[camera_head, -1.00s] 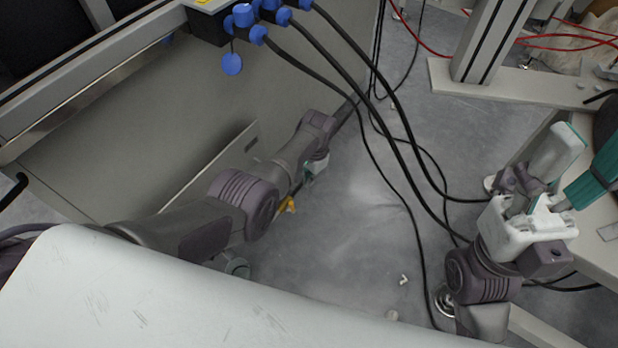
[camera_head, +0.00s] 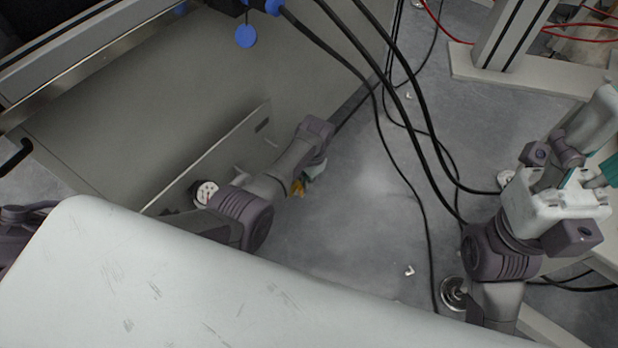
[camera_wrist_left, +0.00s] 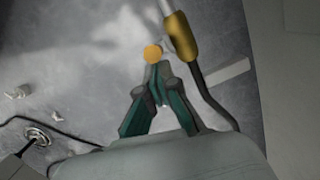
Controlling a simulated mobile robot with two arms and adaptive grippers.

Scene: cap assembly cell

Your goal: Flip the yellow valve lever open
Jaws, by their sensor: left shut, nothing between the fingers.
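The yellow valve lever (camera_head: 298,187) shows as a small yellow piece beside my left gripper (camera_head: 311,173) in the head view, low along the grey cabinet side. In the left wrist view, a round orange-yellow end (camera_wrist_left: 153,53) lies just beyond my left gripper's fingertips (camera_wrist_left: 160,85). A gold-yellow cylinder (camera_wrist_left: 180,37) on a grey rod stands to its right. The green fingers are together with nothing between them. I cannot tell whether they touch the yellow part. My right gripper (camera_head: 570,190) is at the right, its fingers partly hidden.
A round white gauge (camera_head: 205,193) sits by the cabinet panel, left of my left arm. Black cables (camera_head: 405,100) hang down to the grey floor. A blue plug cap (camera_head: 246,36) hangs at the top. Open floor (camera_head: 350,240) lies right of my left gripper.

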